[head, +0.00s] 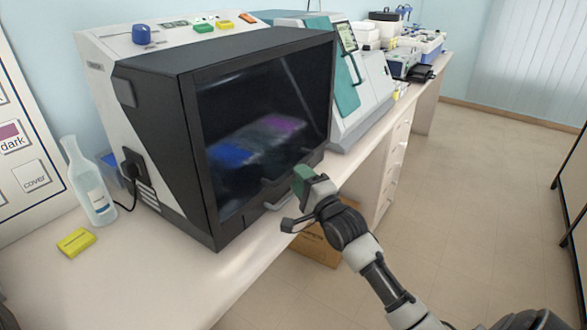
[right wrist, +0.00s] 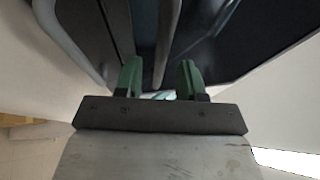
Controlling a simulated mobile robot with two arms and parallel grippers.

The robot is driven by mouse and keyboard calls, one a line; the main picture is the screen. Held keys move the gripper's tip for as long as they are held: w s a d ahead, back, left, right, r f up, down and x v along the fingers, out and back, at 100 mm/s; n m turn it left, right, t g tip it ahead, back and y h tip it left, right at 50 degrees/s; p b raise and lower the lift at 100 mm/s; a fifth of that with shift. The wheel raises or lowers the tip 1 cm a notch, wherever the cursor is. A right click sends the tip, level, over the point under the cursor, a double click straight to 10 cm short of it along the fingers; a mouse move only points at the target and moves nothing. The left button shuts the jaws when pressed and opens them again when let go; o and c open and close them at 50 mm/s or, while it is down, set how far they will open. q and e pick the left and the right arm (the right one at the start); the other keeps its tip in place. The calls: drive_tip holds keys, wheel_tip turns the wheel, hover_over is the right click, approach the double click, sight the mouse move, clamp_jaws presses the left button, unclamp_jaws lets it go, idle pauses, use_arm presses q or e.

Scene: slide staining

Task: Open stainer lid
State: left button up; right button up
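The stainer (head: 140,135) is a large black and white machine on the bench. Its lid (head: 265,110) is a dark glass front in a black frame, and it looks closed. Blue and purple shapes show dimly behind the glass. A grey handle (head: 277,204) runs along the lid's lower edge. My right gripper (head: 298,200) is at the right part of this edge, close to the handle. In the right wrist view its green fingers (right wrist: 159,80) are apart, with a grey bar (right wrist: 167,42) reaching between them. I cannot tell if they touch it. My left gripper is not in view.
A clear bottle (head: 90,185) and a yellow block (head: 76,242) stand left of the stainer. A teal and white machine (head: 365,90) stands on its right. A cardboard box (head: 318,245) is below the bench edge. The floor to the right is clear.

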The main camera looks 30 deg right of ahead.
drive_tip(key=shift+w+r, duration=0.15)
drive_tip(key=shift+w, duration=0.75)
drive_tip(key=shift+w+r, duration=0.15)
drive_tip(key=shift+w, duration=0.7)
clamp_jaws()
